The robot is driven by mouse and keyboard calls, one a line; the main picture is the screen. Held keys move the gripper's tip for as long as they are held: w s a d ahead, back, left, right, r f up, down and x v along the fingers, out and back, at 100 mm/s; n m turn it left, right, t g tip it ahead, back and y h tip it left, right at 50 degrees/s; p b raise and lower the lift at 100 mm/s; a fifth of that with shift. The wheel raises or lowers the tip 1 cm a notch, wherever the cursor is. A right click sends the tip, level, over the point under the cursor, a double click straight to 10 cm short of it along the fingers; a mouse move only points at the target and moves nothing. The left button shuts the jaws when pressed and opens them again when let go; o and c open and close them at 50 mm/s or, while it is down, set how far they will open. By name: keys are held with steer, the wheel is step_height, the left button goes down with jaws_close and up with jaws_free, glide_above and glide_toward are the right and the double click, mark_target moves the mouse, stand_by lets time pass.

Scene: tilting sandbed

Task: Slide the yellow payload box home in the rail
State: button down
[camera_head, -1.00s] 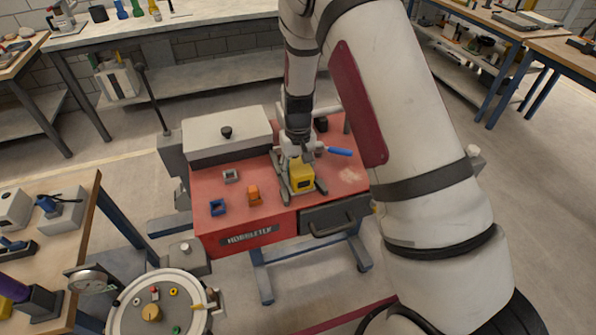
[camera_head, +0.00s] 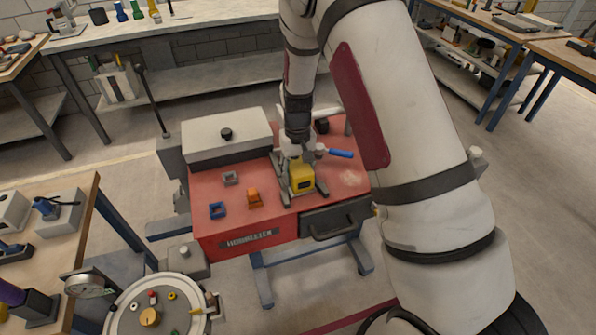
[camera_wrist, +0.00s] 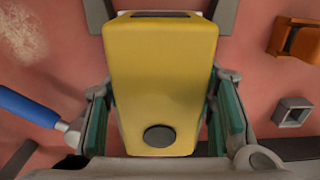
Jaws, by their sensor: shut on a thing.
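The yellow payload box (camera_head: 301,176) sits at the front part of the grey rail (camera_head: 281,181) on the red bench top, with a rail side on either side of it. In the head view my gripper (camera_head: 297,153) is over the box's rear. The box's underside and its contact with the rail are hidden.
A blue-handled lever (camera_head: 340,153) is close right of the rail. A white-lidded case (camera_head: 227,137) stands behind left.

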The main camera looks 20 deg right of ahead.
mark_target(295, 160)
steer(key=c, duration=0.6)
jaws_free()
steer(key=shift+w+r, duration=0.15)
steer(key=shift+w, duration=0.6)
steer(key=shift+c, duration=0.2)
steer(key=shift+a, duration=0.25)
steer(key=shift+c, duration=0.6)
steer(key=shift+r, duration=0.1)
steer(key=shift+w+r, duration=0.1)
steer(key=shift+r, duration=0.4)
steer(key=shift+c, duration=0.5)
steer(key=o, duration=0.5)
steer(key=shift+r+p, duration=0.4)
steer(key=shift+r, duration=0.15)
steer(key=shift+s+d+r+p, duration=0.15)
steer(key=shift+r+p, duration=0.2)
steer(key=shift+r, duration=1.05)
steer(key=shift+s+d+r+p, duration=0.15)
steer(key=shift+r+p, duration=0.2)
steer(key=shift+r, duration=1)
